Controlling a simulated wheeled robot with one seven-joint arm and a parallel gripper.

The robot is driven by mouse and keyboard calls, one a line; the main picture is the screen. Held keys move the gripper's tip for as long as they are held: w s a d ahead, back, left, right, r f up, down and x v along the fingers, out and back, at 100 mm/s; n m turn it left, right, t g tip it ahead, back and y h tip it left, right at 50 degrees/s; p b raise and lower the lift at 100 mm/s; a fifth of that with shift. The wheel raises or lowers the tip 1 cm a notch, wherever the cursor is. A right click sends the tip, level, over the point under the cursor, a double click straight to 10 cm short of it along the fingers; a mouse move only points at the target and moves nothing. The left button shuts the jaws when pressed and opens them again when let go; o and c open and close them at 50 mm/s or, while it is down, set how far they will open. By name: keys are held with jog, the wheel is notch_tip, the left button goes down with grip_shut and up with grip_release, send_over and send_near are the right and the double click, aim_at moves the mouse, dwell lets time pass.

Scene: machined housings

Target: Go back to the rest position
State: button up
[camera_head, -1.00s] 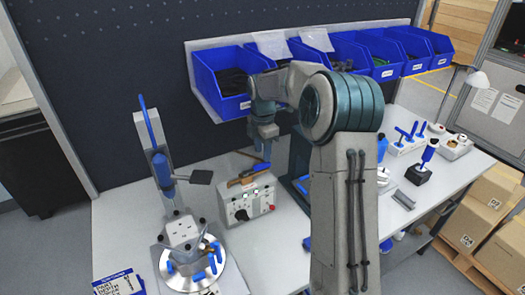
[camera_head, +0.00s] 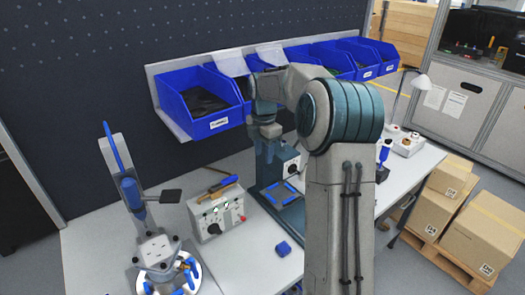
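My arm hides part of the bench to the right.
Blue bins (camera_head: 205,102) line the back of the workbench (camera_head: 95,235). A clamp fixture (camera_head: 155,250), a control box (camera_head: 217,212) with tools on top, a dark stand (camera_head: 290,215) and a small blue block (camera_head: 284,248) are on the bench. Cardboard boxes (camera_head: 478,235) stand at right.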

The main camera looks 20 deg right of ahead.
jog(key=s+a+r+m+t+h+b, duration=0.1)
jog(key=s+a+m+b, duration=0.15)
jog(key=s+m, duration=0.4)
jog(key=s+a+r+m+t+b, duration=0.15)
jog(key=s+a+m, duration=0.25)
jog(key=s, duration=0.5)
jog(key=s+a+f+m+b, duration=0.1)
jog(key=s+f+m, duration=0.1)
jog(key=s+m, duration=0.3)
jog(key=s+a+f+m+t+y+b, duration=0.1)
jog(key=s+f+m, duration=0.2)
jog(key=s+m, duration=0.3)
jog(key=s, duration=0.4)
jog(key=shift+s+a+f, duration=0.25)
jog(key=shift+s+a, duration=0.05)
jog(key=shift+s, duration=0.1)
